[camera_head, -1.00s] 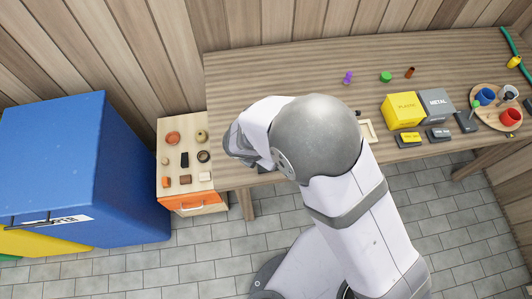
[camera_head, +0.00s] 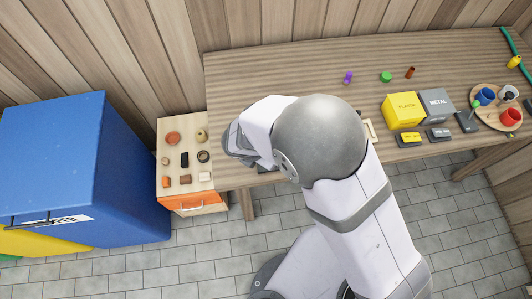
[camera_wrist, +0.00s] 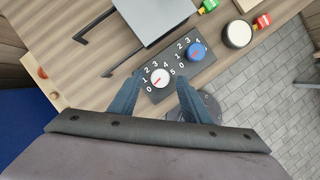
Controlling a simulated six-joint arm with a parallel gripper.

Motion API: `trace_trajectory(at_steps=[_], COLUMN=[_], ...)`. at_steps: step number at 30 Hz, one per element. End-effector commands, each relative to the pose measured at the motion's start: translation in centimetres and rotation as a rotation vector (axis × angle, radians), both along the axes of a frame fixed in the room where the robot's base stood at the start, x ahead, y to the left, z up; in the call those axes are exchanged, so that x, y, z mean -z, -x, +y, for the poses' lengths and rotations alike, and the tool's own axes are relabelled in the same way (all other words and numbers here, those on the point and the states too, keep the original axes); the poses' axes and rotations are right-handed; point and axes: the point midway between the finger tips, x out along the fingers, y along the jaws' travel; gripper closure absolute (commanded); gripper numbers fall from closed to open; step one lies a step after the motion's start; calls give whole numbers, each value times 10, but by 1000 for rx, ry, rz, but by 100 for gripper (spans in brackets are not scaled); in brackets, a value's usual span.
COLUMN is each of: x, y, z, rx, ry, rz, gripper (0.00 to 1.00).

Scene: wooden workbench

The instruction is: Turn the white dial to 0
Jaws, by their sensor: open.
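The white dial (camera_wrist: 159,77) shows in the wrist view, set in a dark panel (camera_wrist: 178,68) with the numbers 0 to 5 around it. A slanting red mark crosses its face; I cannot tell clearly which number it points to. A blue dial (camera_wrist: 195,51) with its own numbers sits beside it, up and to the right. My gripper (camera_wrist: 158,82) is open, its two fingers on either side of the white dial in the picture. Contact with the dial cannot be told. In the head view my arm hides the dials and the fingertips.
A grey box (camera_wrist: 155,18) with dark handles stands behind the panel. A round cream-topped object (camera_wrist: 238,34) and small green (camera_wrist: 208,5) and red (camera_wrist: 262,21) items lie to the right. In the head view, yellow (camera_head: 403,108) and grey (camera_head: 436,104) bins stand on the bench.

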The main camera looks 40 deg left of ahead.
Motion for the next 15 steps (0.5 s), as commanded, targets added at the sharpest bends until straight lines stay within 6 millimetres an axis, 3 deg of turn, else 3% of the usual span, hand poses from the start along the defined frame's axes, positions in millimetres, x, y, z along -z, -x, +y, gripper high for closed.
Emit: trace_trajectory(at_steps=[15], x=[-55], y=[23], z=[1], rx=[-2], ry=[-4], rz=[0], gripper=[57])
